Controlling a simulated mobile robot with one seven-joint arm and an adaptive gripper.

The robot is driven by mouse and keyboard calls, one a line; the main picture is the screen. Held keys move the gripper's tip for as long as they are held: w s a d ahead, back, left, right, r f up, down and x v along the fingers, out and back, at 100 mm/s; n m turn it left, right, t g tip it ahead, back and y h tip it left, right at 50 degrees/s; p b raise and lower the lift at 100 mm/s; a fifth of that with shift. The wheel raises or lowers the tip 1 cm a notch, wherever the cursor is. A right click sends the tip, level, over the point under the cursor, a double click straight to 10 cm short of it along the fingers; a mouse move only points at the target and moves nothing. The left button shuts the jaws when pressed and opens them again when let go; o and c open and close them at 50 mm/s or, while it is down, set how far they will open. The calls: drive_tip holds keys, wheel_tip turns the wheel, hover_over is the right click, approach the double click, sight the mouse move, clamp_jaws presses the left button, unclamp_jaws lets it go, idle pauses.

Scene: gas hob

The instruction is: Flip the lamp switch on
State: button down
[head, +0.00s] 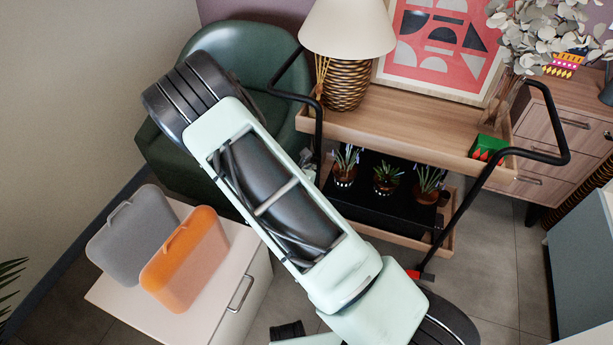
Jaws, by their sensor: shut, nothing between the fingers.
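The lamp (346,28) has a cream shade and a ribbed dark-gold base (346,84). It stands upright on the left end of the wooden cart top. A thin gold piece hangs below the shade at the left of the base; I cannot tell whether it is the switch. No switch shows clearly, and the lamp does not look clearly lit. My pale green arm crosses the middle of the view. A small grey part of my gripper (306,160) seems to show past the arm, beside the cart's left post, below the lamp. It is shut and empty, mostly hidden behind the arm.
The cart (430,125) has black tube handles and carries a framed red print (438,45) and a vase of leaves. Potted plants (385,178) fill its lower shelf. A green armchair (255,50) stands behind my arm. A white cabinet (190,315) holds grey and orange cases.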

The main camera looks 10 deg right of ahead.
idle(0.3)
drive_tip(key=shift+w+d+r+g+y+p, duration=0.2)
drive_tip(key=shift+w+g+y+p, duration=0.15)
drive_tip(key=shift+g+p, duration=0.3)
drive_tip(key=shift+r+p, duration=0.55)
drive_tip(key=shift+r, duration=0.25)
